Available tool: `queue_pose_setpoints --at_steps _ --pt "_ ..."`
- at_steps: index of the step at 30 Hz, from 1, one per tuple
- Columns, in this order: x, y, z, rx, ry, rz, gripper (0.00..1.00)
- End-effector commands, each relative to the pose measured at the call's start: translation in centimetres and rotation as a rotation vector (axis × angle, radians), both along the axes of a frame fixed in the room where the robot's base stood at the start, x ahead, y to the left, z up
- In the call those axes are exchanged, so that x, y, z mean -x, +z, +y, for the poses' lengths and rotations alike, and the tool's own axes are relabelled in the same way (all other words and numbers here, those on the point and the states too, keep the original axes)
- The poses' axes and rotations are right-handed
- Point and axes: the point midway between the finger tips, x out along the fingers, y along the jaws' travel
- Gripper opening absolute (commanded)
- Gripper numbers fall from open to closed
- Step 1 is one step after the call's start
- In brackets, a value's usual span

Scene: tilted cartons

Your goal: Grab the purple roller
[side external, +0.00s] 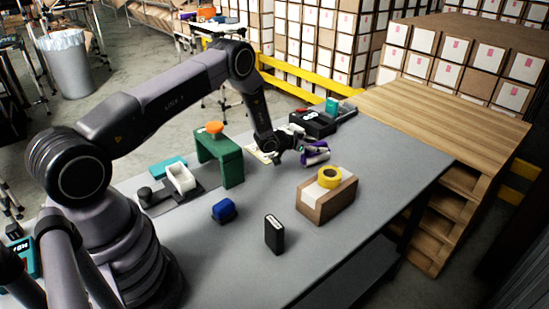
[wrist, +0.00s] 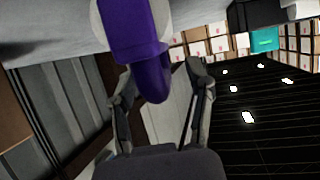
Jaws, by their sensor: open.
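The purple roller (side external: 315,157) is on the grey table, just beyond the end of my gripper (side external: 303,146) in the side view. It shows purple with a pale part, and my gripper partly covers it. In the wrist view the purple roller (wrist: 135,40) is large at the top, with its rounded lower end showing between the two fingers. My gripper (wrist: 161,72) is open there, one finger on each side of that end. I cannot tell whether either finger touches it.
A cardboard box (side external: 313,206) with a yellow tape roll (side external: 328,178) on it stands right of the roller. A green stand (side external: 229,160) with an orange piece is to the left. A black case (side external: 312,123) lies behind. A blue item (side external: 224,210) and black box (side external: 274,234) stand in front.

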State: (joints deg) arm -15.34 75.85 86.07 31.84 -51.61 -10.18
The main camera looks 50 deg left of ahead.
Motion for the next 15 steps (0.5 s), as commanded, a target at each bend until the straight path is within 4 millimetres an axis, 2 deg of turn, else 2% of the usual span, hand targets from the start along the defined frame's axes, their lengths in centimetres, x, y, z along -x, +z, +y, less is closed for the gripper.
queue_pose_setpoints --at_steps 3,15 --pt "0.01 0.03 0.00 0.000 0.000 0.000 0.50" --pt "0.03 0.05 0.01 0.000 0.000 0.000 0.00"
